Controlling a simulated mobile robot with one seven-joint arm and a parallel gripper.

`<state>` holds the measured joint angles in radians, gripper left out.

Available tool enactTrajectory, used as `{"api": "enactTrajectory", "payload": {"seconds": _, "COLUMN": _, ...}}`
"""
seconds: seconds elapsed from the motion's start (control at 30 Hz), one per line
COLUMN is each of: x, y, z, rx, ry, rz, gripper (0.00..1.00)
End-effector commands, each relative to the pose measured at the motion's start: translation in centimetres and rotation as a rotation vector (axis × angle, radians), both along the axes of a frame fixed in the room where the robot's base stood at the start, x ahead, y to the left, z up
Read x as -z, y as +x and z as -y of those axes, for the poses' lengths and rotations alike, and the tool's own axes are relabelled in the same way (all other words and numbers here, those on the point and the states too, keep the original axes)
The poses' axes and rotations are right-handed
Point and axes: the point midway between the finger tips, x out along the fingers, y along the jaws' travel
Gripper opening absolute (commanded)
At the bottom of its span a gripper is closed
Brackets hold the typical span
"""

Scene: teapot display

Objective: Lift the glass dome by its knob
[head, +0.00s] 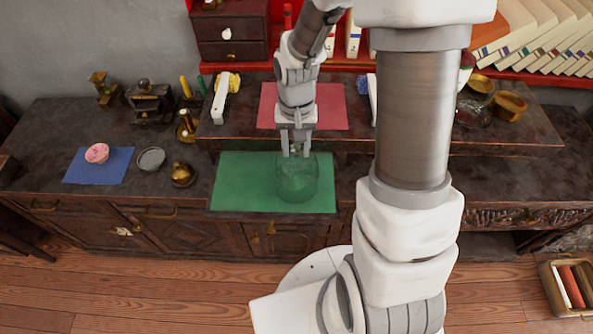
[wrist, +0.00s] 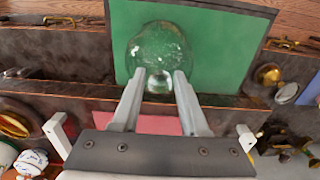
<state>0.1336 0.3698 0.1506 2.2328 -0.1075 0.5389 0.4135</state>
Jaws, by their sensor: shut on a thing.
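The clear glass dome (head: 297,182) is over the green mat (head: 235,182) on the cabinet top. In the wrist view the dome (wrist: 160,45) is seen from above against the green mat (wrist: 220,50), with its round knob (wrist: 159,84) between the fingers. My gripper (head: 297,152) is above the dome, pointing down, and shut on the knob; its two fingers (wrist: 160,76) lie on either side of it. I cannot tell whether the dome's rim touches the mat. Nothing distinct shows inside the glass.
A raised dark shelf with a red mat (head: 330,108) is just behind. To the left are a blue mat (head: 85,174) with a pink bowl (head: 97,153), a grey dish (head: 151,158) and a brass pot (head: 182,175). Brass bowls (head: 509,104) stand on the shelf's right.

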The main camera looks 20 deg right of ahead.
Motion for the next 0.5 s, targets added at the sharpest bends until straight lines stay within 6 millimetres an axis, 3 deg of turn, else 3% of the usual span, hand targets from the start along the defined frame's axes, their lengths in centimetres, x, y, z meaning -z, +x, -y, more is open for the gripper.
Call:
{"api": "enactTrajectory", "payload": {"seconds": 0.17, "x": 0.5, "y": -0.5, "z": -0.1, "rx": -0.001, "ry": 0.002, "rz": -0.015, "gripper": 0.00}}
{"api": "enactTrajectory", "payload": {"seconds": 0.5, "x": -1.6, "y": -0.4, "z": -0.1, "rx": -0.001, "ry": 0.001, "rz": -0.012, "gripper": 0.00}}
